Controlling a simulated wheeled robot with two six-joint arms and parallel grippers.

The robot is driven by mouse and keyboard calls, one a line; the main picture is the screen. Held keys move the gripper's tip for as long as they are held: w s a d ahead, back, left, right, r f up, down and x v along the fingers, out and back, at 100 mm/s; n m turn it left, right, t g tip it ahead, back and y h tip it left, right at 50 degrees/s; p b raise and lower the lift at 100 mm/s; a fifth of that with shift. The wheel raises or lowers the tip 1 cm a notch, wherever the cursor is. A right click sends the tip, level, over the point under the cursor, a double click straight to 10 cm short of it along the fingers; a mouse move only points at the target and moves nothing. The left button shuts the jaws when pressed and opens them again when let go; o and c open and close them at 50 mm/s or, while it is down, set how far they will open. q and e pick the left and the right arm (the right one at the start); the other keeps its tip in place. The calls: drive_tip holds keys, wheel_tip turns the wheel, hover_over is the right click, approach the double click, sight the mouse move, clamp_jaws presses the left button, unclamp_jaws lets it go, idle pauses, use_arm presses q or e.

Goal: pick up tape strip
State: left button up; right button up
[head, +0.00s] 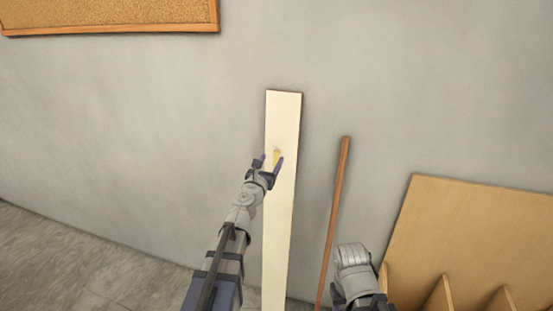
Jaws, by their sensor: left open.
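A small yellowish tape strip (277,155) is on the face of a tall cream board (284,113) that stands upright against the grey wall. My left gripper (271,161) is open in front of the board, with its two fingertips on either side of the strip in the picture. Whether the fingers touch the strip or the board cannot be told from this view. My right arm shows at the bottom, right of the board, but its gripper fingers cannot be made out.
A thin brown wooden rod (336,205) leans on the wall right of the board. A light wooden unit with dividers (475,235) stands at the lower right. A framed cork board (110,15) hangs at the upper left. The floor (70,265) at the left is clear.

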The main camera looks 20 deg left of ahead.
sight(275, 152)
use_arm(q)
drive_tip(key=w, duration=0.4)
drive_tip(key=shift+w+f, duration=0.1)
drive_tip(key=shift+w, duration=0.15)
drive_tip(key=shift+s, duration=0.1)
clamp_jaws()
